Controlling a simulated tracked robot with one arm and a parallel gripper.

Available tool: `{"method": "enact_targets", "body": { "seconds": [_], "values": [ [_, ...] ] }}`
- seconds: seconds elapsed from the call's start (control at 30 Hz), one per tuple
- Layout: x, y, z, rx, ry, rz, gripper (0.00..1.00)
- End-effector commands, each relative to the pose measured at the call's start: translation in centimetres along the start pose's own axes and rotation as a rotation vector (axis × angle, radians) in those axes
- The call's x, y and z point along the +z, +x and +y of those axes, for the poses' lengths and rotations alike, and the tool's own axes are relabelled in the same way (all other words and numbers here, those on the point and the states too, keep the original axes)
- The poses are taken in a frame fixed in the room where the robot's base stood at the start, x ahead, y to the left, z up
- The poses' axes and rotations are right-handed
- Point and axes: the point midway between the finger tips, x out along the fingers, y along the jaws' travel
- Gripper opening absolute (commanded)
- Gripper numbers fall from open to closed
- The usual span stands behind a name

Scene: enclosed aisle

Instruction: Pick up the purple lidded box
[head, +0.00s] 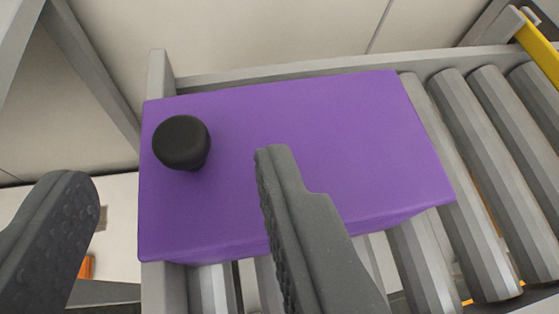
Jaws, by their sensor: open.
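The purple lidded box (340,130) sits on a roller conveyor, at its left end, in the head view. A black round knob (181,141) stands up from the left part of its flat top. My gripper (168,185) is open, with one grey finger at the lower left and the other over the middle of the box. The knob lies between and beyond the two fingertips in the picture, and nothing is held. The right finger hides part of the box's front edge. I cannot tell how high the fingers are above the lid.
Grey rollers (478,180) continue to the right of the box. A grey rail (300,70) runs behind it, with an upright end piece (160,72) at the left. A yellow bar (540,45) is at the upper right. Pale wall panels stand behind.

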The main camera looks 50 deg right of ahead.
Motion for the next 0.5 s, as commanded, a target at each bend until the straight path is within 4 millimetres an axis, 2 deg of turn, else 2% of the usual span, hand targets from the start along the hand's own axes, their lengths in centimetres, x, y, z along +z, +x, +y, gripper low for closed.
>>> {"method": "enact_targets", "body": {
  "seconds": [0.27, 0.5],
  "values": [
    [1.0, 2.9, -0.3, 0.0, -0.001, -0.002, 0.47],
    [0.8, 4.9, -0.3, -0.001, 0.0, -0.001, 0.47]
  ]
}}
